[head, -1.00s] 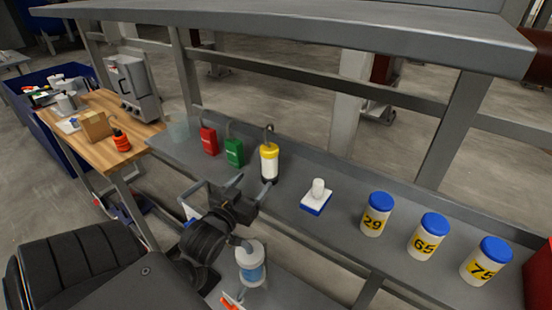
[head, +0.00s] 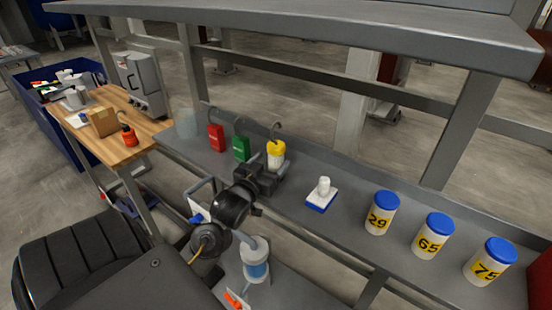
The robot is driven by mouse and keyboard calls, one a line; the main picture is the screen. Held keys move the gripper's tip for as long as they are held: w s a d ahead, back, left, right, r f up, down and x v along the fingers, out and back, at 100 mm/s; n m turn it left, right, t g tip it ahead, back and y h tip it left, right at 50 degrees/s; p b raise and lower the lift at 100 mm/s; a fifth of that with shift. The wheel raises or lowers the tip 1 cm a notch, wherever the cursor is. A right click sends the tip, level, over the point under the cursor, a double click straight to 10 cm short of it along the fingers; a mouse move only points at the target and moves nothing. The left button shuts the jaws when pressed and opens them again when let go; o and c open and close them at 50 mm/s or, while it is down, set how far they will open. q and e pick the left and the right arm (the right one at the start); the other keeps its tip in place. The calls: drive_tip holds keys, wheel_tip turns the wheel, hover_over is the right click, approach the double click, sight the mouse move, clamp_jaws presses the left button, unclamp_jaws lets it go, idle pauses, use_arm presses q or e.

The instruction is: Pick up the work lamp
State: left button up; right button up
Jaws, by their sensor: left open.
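The work lamp (head: 276,149) has a yellow top, a pale body and a dark hook, and stands upright on the grey shelf (head: 330,225). My left gripper (head: 270,172) is open at the near side of the lamp. It covers the lower part of the lamp, so I cannot tell whether the fingers are around it or touch it. My right gripper is not in view.
A green box (head: 241,148) and a red box (head: 216,138), both padlock-like, stand left of the lamp. A white item on a blue-edged block (head: 322,196) stands to the right, then blue-lidded jars (head: 382,213). An upper grey shelf (head: 330,35) overhangs behind.

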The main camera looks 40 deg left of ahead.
use_arm(q)
drive_tip(key=shift+x, duration=1.1)
drive_tip(key=c, duration=1.2)
drive_tip(key=shift+c, duration=0.2)
drive_tip(key=shift+r, duration=0.1)
